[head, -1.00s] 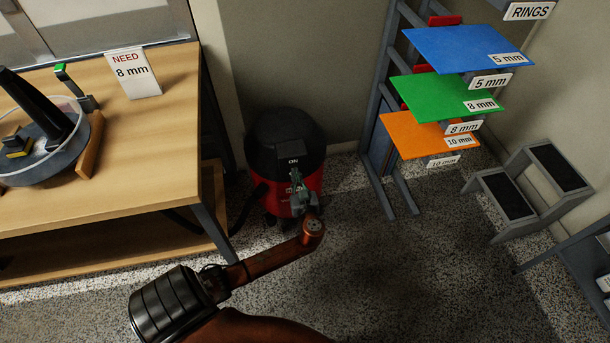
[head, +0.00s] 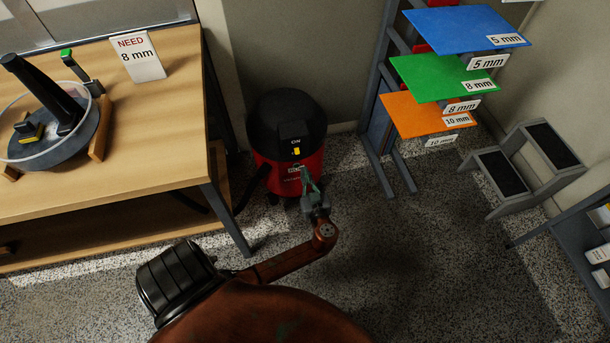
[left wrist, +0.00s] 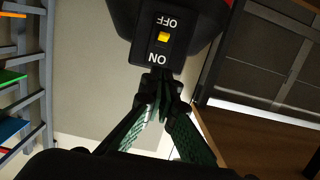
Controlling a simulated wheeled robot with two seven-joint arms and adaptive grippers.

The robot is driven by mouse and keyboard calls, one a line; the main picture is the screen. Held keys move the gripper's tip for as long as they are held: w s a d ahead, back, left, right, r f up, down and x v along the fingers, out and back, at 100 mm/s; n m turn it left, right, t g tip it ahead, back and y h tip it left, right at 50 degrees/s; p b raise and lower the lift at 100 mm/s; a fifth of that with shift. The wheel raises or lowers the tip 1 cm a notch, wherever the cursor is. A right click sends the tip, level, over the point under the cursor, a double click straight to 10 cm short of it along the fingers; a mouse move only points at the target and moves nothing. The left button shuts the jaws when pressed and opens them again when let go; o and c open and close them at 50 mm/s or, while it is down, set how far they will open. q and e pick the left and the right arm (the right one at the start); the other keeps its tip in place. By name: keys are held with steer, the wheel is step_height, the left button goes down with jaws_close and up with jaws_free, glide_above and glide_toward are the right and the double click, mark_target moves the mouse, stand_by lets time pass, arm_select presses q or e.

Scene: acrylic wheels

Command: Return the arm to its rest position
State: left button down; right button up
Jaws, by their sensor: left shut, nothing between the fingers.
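My left gripper (head: 308,183) is in front of the red and black shop vacuum (head: 288,125), with its arm coming up from the bottom of the head view. Its green fingers are shut with nothing between them. In the left wrist view the fingertips (left wrist: 160,85) meet just below the black switch plate marked ON and OFF. The yellow switch (left wrist: 163,37) lies between the two words; it also shows in the head view (head: 296,151), clear of the gripper. I cannot tell how far the fingertips are from the vacuum. My right gripper is not in view.
A rack with blue, green and orange sheets (head: 425,115) stands at right, beside a grey step stool (head: 520,180). Open floor (head: 420,250) lies right of my arm.

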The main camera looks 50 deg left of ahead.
arm_select(q)
steer(key=shift+s+d, duration=0.15)
steer(key=shift+d, duration=0.15)
stand_by(0.4)
